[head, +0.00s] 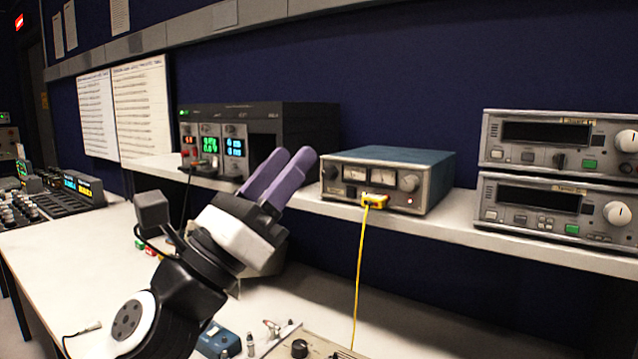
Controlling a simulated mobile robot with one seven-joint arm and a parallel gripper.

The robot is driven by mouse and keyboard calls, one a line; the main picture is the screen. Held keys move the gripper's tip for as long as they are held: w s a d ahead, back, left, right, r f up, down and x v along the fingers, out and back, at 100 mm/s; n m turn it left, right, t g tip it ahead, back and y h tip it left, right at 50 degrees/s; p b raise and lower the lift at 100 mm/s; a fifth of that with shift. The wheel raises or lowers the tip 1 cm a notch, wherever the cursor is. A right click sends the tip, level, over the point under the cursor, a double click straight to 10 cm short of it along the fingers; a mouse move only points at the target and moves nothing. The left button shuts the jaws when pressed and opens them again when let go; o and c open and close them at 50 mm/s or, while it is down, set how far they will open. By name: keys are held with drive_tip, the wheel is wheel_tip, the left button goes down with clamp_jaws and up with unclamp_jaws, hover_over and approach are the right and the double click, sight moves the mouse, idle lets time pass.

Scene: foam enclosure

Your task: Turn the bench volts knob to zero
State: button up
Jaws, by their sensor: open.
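My gripper (292,158), with two purple fingers, is open and points up and right. In the picture it lies left of the supply, apart from the knob, with nothing visible between its fingers. It overlaps the view of the black unit's right side.
A black rack unit (290,125) with lit green and blue displays stands left on the shelf. Two stacked grey instruments (552,200) with white knobs stand right. The yellow lead (359,270) hangs to the bench below. Small items and a blue box (217,340) lie near the front.

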drive_tip(key=w+a+f+n+y, duration=0.1)
drive_tip(key=w+a+f+y, duration=0.2)
drive_tip(key=w+f+y, duration=0.55)
drive_tip(key=h+p, duration=0.2)
drive_tip(key=p, duration=0.3)
approach(326, 176)
drive_tip(key=shift+t, duration=0.4)
drive_tip(key=x, duration=0.8)
drive_tip(key=shift+d+f, duration=0.15)
drive_tip(key=shift+f, duration=0.05)
drive_tip(key=shift+y, duration=0.25)
clamp_jaws()
